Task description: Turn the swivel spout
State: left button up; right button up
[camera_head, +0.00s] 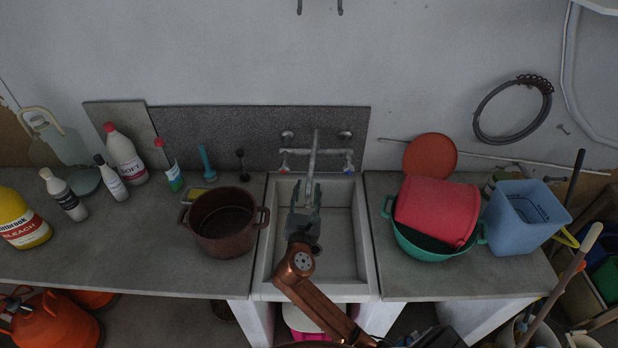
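The grey metal swivel spout (313,150) extends from the wall tap over the sink (343,240), pointing toward me and almost straight down the picture. My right gripper (306,190) is over the sink, on the copper-coloured arm from below. Its two fingers are apart, one on each side of the spout's outer end. I cannot tell whether either finger touches the spout. The spout's tip is partly hidden by the gripper. My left gripper is out of view.
A brown pot (222,222) stands close left of the sink. A green basin (420,243) with a red bucket (436,210) and a blue container (526,215) stand right. Bottles, including a white one (126,155), crowd the left counter. The sink's right side is clear.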

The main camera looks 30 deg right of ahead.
aim_at(311, 172)
jog(key=p+x, duration=0.1)
jog(key=x, duration=0.6)
jog(key=shift+d+r, duration=0.1)
jog(key=shift+c, duration=0.5)
grip_shut()
